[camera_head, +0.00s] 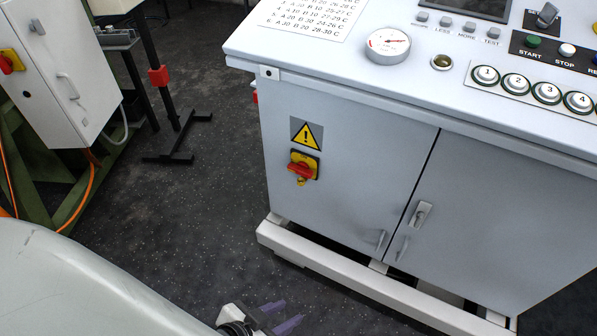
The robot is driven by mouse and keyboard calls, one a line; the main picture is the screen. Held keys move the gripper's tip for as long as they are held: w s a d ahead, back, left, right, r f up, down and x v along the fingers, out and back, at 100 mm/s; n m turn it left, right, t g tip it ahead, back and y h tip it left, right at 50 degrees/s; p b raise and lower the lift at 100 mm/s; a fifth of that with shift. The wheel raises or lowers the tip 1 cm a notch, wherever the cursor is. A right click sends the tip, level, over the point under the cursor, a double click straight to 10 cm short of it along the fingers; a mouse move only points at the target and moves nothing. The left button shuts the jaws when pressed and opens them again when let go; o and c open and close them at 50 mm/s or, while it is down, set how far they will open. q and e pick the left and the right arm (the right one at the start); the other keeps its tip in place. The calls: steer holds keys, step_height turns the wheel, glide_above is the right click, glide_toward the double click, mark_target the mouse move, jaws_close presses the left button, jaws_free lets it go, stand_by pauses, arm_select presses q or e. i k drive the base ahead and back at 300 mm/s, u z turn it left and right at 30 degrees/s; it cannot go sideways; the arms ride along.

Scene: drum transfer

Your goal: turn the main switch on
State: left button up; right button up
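The main switch (302,168) is a red rotary handle on a yellow plate, on the left door of the grey control cabinet (350,165), below a yellow warning triangle. Its handle lies roughly level, tilted slightly. My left gripper (284,316) is at the bottom edge of the view, low over the floor and well below and apart from the switch. Its two purplish fingers are spread with a gap between them and nothing visible in it. My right gripper is not in view.
The cabinet top carries a gauge (387,45), a printed sheet (312,14) and numbered buttons (517,84). Its white base rail (350,275) runs low along the front. Another box (55,70) with a red-yellow switch stands at upper left. Dark floor (190,190) between is clear.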

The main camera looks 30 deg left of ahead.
mark_target(301, 168)
steer(key=u, duration=2.4)
steer(key=i, duration=2.45)
steer(key=z, duration=3.65)
steer(key=i, duration=0.5)
steer(key=u, duration=0.05)
